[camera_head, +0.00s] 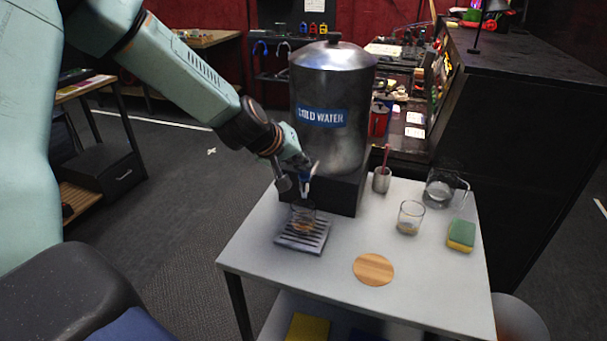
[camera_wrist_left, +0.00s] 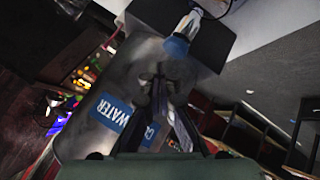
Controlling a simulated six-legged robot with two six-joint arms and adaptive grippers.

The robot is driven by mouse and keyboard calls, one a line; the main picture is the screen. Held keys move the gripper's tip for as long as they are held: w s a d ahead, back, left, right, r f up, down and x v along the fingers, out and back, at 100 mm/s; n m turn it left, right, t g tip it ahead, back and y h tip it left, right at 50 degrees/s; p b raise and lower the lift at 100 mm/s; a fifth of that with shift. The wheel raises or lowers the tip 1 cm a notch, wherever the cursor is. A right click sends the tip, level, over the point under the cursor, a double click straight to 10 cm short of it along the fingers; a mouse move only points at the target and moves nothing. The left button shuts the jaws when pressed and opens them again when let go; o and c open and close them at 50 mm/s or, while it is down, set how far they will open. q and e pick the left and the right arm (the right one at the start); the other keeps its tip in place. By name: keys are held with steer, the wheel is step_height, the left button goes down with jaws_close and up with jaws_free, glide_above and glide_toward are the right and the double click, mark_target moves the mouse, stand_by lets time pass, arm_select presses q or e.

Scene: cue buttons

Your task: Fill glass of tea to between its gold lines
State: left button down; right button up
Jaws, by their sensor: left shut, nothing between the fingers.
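The metal dispenser (camera_head: 328,85) with a blue label reading COLD WATER stands on a black base. Its tap (camera_head: 306,183) is at the front left and shows blue and white in the left wrist view (camera_wrist_left: 177,47). A glass (camera_head: 302,217) stands on the slatted drip tray (camera_head: 290,243) below the tap, with something amber low in it. Its gold lines are too small to make out. My left gripper (camera_head: 300,162) is shut and empty, close by the tap; in the wrist view its fingers (camera_wrist_left: 160,88) point toward the tap. I cannot tell if they touch it.
On the white table (camera_head: 330,285) are a second glass (camera_head: 409,220) with a little brownish content, a round wooden coaster (camera_head: 374,269), a sponge (camera_head: 461,234), a glass jug (camera_head: 440,190) and a metal cup (camera_head: 381,180).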

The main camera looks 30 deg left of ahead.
arm_select(q)
steer(key=shift+w, duration=0.1)
steer(key=shift+w+f, duration=0.15)
steer(key=shift+w, duration=0.05)
steer(key=shift+d, duration=0.1)
steer(key=shift+s, duration=0.25)
steer(key=shift+w+f+b, duration=0.25)
steer(key=shift+f+b, duration=0.15)
steer(key=shift+f, duration=0.05)
steer(key=shift+s+r, duration=0.1)
steer(key=shift+s, duration=0.15)
